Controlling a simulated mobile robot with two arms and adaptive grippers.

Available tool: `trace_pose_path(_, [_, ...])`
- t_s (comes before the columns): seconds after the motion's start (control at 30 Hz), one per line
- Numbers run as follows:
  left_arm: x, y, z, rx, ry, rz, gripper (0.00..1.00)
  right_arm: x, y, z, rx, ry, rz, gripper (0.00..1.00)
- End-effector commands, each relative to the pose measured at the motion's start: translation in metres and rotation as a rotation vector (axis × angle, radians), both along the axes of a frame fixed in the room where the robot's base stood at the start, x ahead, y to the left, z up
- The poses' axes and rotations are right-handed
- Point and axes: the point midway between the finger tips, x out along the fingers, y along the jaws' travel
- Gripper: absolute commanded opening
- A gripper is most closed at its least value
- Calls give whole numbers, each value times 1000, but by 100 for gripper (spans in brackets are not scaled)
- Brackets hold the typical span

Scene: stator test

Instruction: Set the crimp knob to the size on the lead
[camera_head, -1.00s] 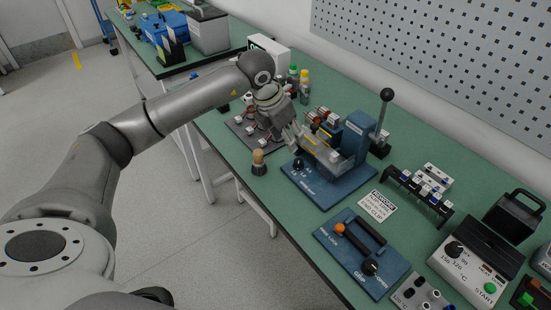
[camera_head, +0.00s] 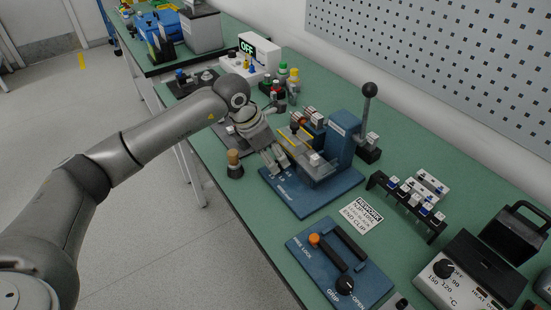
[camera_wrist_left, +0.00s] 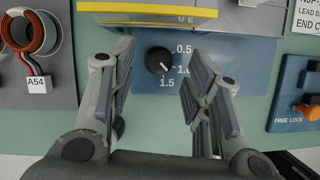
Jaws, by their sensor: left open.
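The crimp knob (camera_wrist_left: 158,60) is black and round on the blue crimp press base (camera_head: 318,201). Its white mark points down and right, near the 1.0 to 1.5 side of the printed 0.5, 1.0 and 1.5 scale (camera_wrist_left: 183,70). My left gripper (camera_wrist_left: 160,52) is open, its two fingers on either side of the knob with gaps visible. In the head view the left gripper (camera_head: 279,167) is low at the front of the press and mostly hides the knob.
The press has a clear guard (camera_head: 318,168) and a tall black-balled lever (camera_head: 369,105). A blue clamp plate (camera_head: 312,268) with an orange knob and a white rework sign (camera_head: 361,216) lie right of the press. A wooden-handled brush (camera_head: 234,164) stands left of the press.

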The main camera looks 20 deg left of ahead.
Motion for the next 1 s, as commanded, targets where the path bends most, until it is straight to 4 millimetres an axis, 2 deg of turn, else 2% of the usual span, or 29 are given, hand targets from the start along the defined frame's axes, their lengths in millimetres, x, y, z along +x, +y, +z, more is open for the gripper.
trace_pose_path(0.2, [6, -6, -20, 0, 0, 1, 45, 17, -9, 4, -9, -27, -5, 44])
trace_pose_path(0.53, [6, -7, -23, -1, -1, 0, 44, 14, -10, 3, -11, -22, -5, 44])
trace_pose_path(0.87, [6, -7, -22, -1, 0, 1, 1, 8, -8, 3, -9, -12, -3, 44])
trace_pose_path(1.0, [6, -7, -23, -1, 0, 12, 0, 8, -6, 2, -6, -12, -3, 44])
